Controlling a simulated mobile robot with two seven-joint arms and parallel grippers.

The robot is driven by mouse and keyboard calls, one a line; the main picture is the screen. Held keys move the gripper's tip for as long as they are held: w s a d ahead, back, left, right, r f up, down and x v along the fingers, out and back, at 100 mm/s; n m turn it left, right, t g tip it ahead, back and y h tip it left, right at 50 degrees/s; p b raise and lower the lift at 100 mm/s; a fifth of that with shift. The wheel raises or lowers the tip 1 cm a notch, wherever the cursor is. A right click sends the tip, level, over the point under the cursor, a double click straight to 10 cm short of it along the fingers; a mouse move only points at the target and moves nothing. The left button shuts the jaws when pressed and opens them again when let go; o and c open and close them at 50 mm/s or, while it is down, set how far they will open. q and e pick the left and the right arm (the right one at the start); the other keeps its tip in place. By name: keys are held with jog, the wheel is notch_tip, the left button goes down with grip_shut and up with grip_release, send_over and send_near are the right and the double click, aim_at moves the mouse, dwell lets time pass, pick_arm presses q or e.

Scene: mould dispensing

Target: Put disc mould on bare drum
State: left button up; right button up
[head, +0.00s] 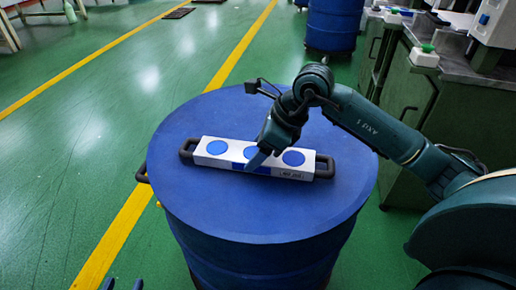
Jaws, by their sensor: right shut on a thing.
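The disc mould (222,153) is a long white block with blue round discs on top and a dark handle at each end. It lies level at the middle of the top of a large blue drum (260,215); I cannot tell whether it rests fully on it. My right gripper (258,160) reaches in from the right and is shut on the mould near its middle, hiding part of it. Only the fingertips of my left gripper (123,284) show at the bottom left edge, apart and empty, beside the drum.
Another blue drum (332,25) stands at the back. Grey-green cabinets (410,95) with a worktop and machines line the right side. Yellow lines (122,225) mark the green floor.

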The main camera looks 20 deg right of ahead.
jog(key=o, duration=1.6)
jog(key=p+v, duration=0.2)
jog(key=v, duration=1)
